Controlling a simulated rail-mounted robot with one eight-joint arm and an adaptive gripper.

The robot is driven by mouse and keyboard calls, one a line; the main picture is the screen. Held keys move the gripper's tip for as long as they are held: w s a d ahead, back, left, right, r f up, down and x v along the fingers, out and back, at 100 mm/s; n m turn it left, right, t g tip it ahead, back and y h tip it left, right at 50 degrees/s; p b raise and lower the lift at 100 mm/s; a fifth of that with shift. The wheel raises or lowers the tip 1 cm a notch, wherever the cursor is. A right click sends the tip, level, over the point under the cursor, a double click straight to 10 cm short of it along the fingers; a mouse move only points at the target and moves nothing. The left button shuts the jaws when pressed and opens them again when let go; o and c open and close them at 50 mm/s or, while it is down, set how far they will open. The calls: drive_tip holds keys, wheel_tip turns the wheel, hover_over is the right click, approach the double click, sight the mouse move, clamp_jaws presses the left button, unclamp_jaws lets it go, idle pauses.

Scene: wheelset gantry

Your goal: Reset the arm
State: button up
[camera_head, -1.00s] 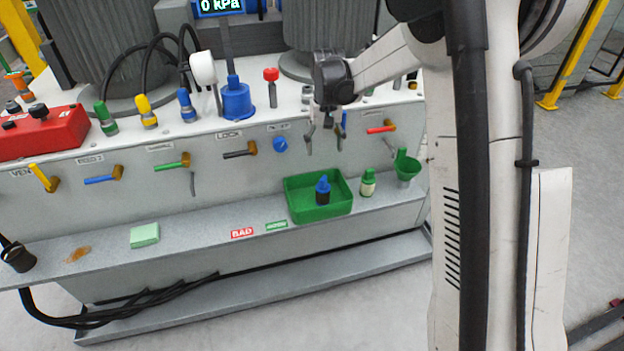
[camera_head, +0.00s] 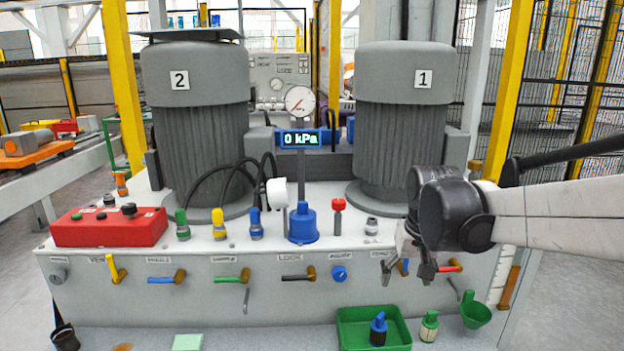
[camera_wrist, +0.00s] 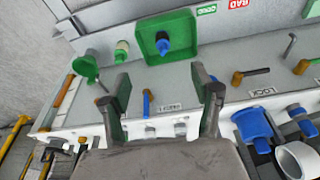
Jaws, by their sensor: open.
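My gripper (camera_head: 410,268) is at the right of the console in the head view, at the end of my arm reaching in from the right edge. It is in front of the panel's upper edge, beside the red-handled valve (camera_head: 449,268). In the wrist view my gripper (camera_wrist: 163,95) has its two fingers wide apart. Nothing is held between them; a blue-handled valve (camera_wrist: 147,103) on the panel shows in the gap.
A green tray (camera_head: 345,336) holding a blue-capped bottle (camera_head: 378,329) is on the lower shelf. A green-capped bottle (camera_head: 429,327) and a green funnel (camera_head: 475,313) are right of it. Two grey motors (camera_head: 195,130) stand behind the console. A red control box (camera_head: 110,232) is at left.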

drive_tip(key=s+t, duration=0.4)
drive_tip(key=s, duration=1.6)
wheel_tip(320, 180, up, 12)
drive_tip(key=p, duration=1.2)
drive_tip(key=shift+s, duration=0.3)
drive_tip(key=shift+a, duration=0.1)
